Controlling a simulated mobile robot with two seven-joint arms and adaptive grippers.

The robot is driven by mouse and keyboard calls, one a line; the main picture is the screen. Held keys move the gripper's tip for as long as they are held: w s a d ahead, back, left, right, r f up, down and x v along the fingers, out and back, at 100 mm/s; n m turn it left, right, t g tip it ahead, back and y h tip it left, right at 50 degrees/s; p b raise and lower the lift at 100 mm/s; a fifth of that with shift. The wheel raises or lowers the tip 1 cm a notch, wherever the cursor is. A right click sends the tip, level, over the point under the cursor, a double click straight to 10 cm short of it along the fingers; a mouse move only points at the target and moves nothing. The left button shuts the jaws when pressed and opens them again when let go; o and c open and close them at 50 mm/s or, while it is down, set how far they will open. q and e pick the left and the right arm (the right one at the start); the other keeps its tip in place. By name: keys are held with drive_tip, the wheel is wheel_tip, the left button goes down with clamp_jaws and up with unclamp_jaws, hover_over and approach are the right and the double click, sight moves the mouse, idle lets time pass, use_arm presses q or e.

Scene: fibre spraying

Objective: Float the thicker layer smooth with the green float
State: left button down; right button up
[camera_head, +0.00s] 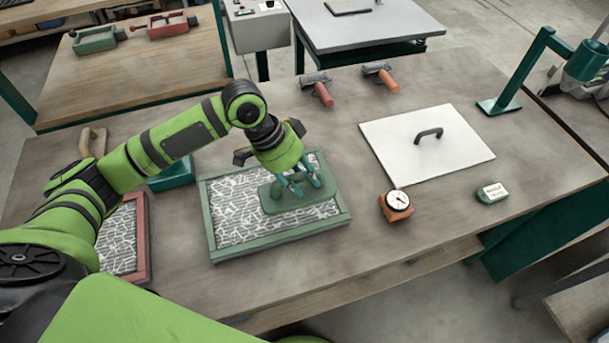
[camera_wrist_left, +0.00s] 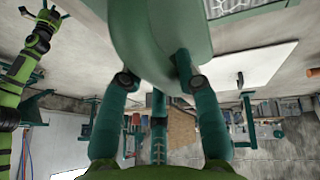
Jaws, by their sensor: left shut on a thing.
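The green float (camera_head: 285,200) lies over the white-and-grey fibre layer in the green-framed panel (camera_head: 225,254). My left gripper (camera_head: 304,186) is shut on the float's handle from above. In the left wrist view the green float (camera_wrist_left: 160,40) fills the top middle between my fingers. A second fibre layer in a red-framed panel (camera_head: 142,240) is at the left, partly hidden behind my left arm. I cannot tell which layer is thicker. My right gripper (camera_wrist_left: 42,18) shows only in the left wrist view, far off at the upper left, with its fingers spread and empty.
A white board with a dark handle (camera_head: 410,160) lies right of the green frame. A green stand (camera_head: 510,85) is at the right.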

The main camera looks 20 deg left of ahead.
sight(303, 189)
use_arm(q)
drive_tip(key=shift+w+d+f+b, duration=0.1)
drive_tip(key=shift+f+b, duration=0.25)
wheel_tip(303, 189, down, 5)
drive_tip(key=b, duration=0.5)
drive_tip(key=shift+r, duration=0.2)
drive_tip(key=shift+f+b, duration=0.55)
drive_tip(key=shift+f, duration=0.6)
drive_tip(key=shift+f, duration=0.25)
